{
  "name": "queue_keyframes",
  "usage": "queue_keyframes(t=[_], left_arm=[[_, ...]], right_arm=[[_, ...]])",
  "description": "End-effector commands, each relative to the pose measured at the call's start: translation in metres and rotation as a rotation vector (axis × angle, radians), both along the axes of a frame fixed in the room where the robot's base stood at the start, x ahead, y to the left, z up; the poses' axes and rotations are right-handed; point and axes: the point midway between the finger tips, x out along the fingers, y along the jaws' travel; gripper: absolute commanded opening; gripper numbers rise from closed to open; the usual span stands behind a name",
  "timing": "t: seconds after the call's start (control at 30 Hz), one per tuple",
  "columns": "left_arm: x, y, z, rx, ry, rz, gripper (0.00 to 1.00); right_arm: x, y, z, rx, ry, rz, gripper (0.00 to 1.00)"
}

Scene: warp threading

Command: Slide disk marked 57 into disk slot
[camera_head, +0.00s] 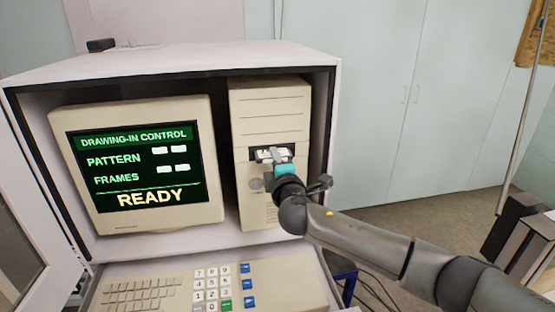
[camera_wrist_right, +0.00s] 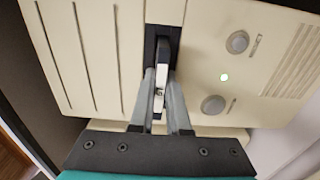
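The beige computer tower (camera_head: 270,105) stands in the cabinet, with a dark disk slot (camera_head: 254,154) in its front. The slot also shows in the right wrist view (camera_wrist_right: 151,47) as a dark upright strip. My right gripper (camera_head: 272,156) is right at the slot. In the wrist view its two grey fingers (camera_wrist_right: 160,82) close on a thin, pale disk edge (camera_wrist_right: 158,98). The disk lies in line with the slot, its far part hidden in or against it. No number on it can be read. My left gripper is not in view.
The monitor (camera_head: 140,165) left of the tower reads READY. A keyboard (camera_head: 205,285) sits on the shelf below. The cabinet's side wall (camera_head: 325,140) stands close right of the tower. The floor to the right is mostly open.

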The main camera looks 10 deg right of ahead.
Motion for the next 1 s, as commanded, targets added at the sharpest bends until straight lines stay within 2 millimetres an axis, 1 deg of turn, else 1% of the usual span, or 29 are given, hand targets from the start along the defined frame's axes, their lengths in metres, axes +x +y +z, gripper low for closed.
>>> queue_keyframes(t=[0.03,0.1,0.13,0.27,0.57,1.0], left_arm=[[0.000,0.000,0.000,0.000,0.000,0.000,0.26],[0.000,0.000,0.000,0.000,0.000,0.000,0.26],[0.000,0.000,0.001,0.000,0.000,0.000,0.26],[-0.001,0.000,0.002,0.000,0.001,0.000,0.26],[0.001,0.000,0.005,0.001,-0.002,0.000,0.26],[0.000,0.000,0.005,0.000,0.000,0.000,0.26]], right_arm=[[0.005,-0.003,0.014,0.005,-0.022,-0.005,0.39],[0.003,-0.003,0.013,0.005,-0.022,-0.005,0.47],[0.002,-0.003,0.013,0.005,-0.021,-0.005,0.49],[-0.009,-0.003,0.013,0.005,-0.022,-0.004,0.49],[-0.053,-0.003,0.009,0.005,-0.016,-0.003,0.49],[-0.127,-0.002,0.006,0.003,-0.012,0.000,0.49]])
